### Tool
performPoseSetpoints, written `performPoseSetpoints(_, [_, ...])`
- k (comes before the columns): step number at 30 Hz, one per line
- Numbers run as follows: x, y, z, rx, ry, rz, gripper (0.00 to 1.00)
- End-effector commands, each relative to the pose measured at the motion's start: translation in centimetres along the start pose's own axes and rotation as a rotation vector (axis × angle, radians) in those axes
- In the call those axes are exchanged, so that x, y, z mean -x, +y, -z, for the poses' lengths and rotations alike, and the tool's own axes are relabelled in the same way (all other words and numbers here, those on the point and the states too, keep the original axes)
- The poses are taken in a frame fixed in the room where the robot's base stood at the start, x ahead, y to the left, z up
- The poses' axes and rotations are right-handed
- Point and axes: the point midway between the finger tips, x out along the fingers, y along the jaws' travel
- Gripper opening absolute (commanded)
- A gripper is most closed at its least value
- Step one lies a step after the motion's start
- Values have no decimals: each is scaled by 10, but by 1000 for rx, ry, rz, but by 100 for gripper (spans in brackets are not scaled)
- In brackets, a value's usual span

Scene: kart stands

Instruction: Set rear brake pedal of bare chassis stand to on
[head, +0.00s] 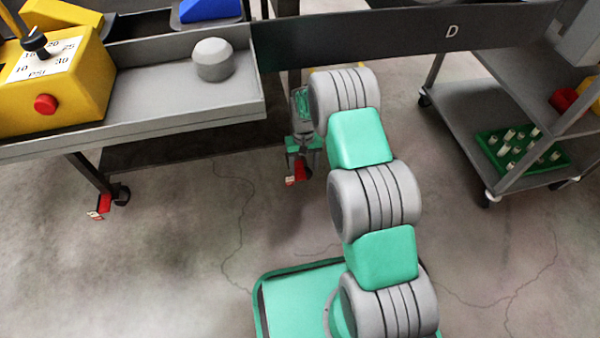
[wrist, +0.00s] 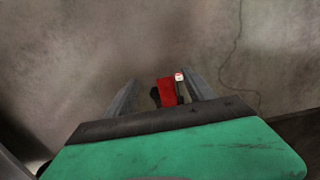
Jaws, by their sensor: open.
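A red brake pedal (head: 297,174) shows low by the floor under the near stand, just below my gripper (head: 304,150) in the head view. In the wrist view the red pedal (wrist: 167,92) lies between the two grey fingers of my gripper (wrist: 165,78), with a small red-and-white tag at its right and a dark wheel at its left. The fingers are apart and hold nothing. I cannot tell whether they touch the pedal. A second red pedal (head: 104,204) sits at the caster of the stand's left leg. The views do not show which pedal is the rear one.
The grey stand tray (head: 170,113) bears a yellow box (head: 75,85) with a dial and red button, and a grey knob (head: 212,59). A dark panel marked D (head: 400,32) runs behind my arm. A cart (head: 455,100) at right holds a green pegged tray (head: 500,158). Floor in front is clear.

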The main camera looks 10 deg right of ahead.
Motion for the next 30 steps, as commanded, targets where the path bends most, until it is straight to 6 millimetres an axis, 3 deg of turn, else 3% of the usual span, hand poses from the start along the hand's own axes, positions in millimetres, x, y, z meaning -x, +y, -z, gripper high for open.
performPoseSetpoints(1, [-17, 0, 21, 1, 26, -1, 62])
performPoseSetpoints(3, [-30, 0, 43, 1, 60, -2, 62])
performPoseSetpoints(6, [-41, -1, 57, 1, 85, -2, 62])
performPoseSetpoints(18, [-108, -1, 65, 2, 89, -3, 62])
performPoseSetpoints(30, [-115, -1, 66, 2, 89, -2, 59])
